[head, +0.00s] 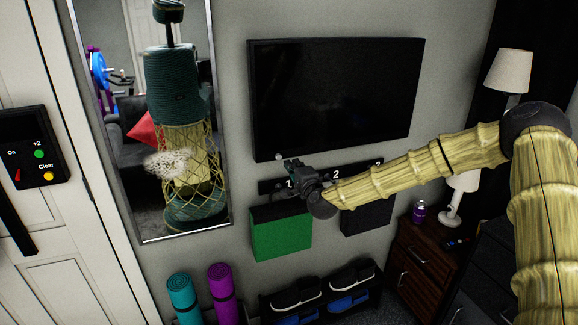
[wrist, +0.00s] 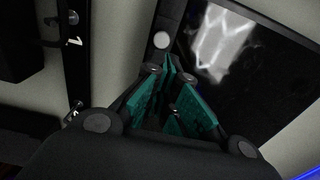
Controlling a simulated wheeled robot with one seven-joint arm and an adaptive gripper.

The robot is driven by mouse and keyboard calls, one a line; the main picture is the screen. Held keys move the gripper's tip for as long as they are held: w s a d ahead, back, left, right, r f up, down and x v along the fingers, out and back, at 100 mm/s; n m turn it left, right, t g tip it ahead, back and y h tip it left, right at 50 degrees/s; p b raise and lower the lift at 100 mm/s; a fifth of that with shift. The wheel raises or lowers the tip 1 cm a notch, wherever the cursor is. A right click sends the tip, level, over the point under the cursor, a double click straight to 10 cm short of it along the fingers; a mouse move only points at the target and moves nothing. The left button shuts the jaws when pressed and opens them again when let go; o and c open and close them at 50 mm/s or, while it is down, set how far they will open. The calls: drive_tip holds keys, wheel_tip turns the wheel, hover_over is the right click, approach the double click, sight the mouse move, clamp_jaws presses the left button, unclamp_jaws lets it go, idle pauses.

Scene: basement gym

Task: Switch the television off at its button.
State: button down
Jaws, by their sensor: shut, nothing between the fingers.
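The television (head: 340,95) is a wide black panel on the grey wall, its screen dark in the head view. In the wrist view its screen (wrist: 240,65) is dark with a pale patch, perhaps a reflection. A small round pale button (wrist: 161,40) sits by the frame's corner; it also shows at the television's lower left in the head view (head: 278,157). My gripper (head: 290,163) is shut and empty, just below that corner. In the wrist view its teal fingertips (wrist: 168,62) are close to the button. I cannot tell whether they touch it.
A black numbered hook rail (head: 265,187) runs below the television, with a green box (head: 281,232) under it. A tall mirror (head: 150,120) hangs to the left. A wooden drawer unit (head: 427,255) with a lamp (head: 450,215) and a purple bottle (head: 419,212) stands right.

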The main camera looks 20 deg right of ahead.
drive_tip(key=s+b, duration=0.2)
drive_tip(key=s, duration=0.5)
drive_tip(key=shift+s+f, duration=0.3)
drive_tip(key=shift+a, duration=0.1)
idle(0.3)
drive_tip(key=s+a+f+n+g+y, duration=0.1)
drive_tip(key=s+a+f+n+g, duration=0.25)
drive_tip(key=s+f, duration=0.55)
drive_tip(key=s+a+f+n+g+y, duration=0.1)
drive_tip(key=s+a+f+n+g, duration=0.3)
drive_tip(key=f, duration=0.9)
drive_tip(key=s+a+f+n+g, duration=0.2)
drive_tip(key=s+a+f, duration=0.5)
drive_tip(key=f, duration=0.4)
drive_tip(key=s+d+f+n+g+h, duration=0.1)
drive_tip(key=s+f, duration=0.3)
drive_tip(key=s, duration=0.7)
drive_tip(key=s+d+f+n+g+h, duration=0.1)
drive_tip(key=s+d+f+n+g, duration=0.3)
drive_tip(key=s, duration=0.7)
drive_tip(key=s+d+f+n+g+h, duration=0.1)
drive_tip(key=s+d+f+n+g, duration=0.1)
drive_tip(key=s, duration=0.9)
wheel_tip(320, 180, down, 2)
drive_tip(key=shift+s+d+f+g, duration=0.15)
drive_tip(key=shift+d+g, duration=0.5)
drive_tip(key=shift+g, duration=0.1)
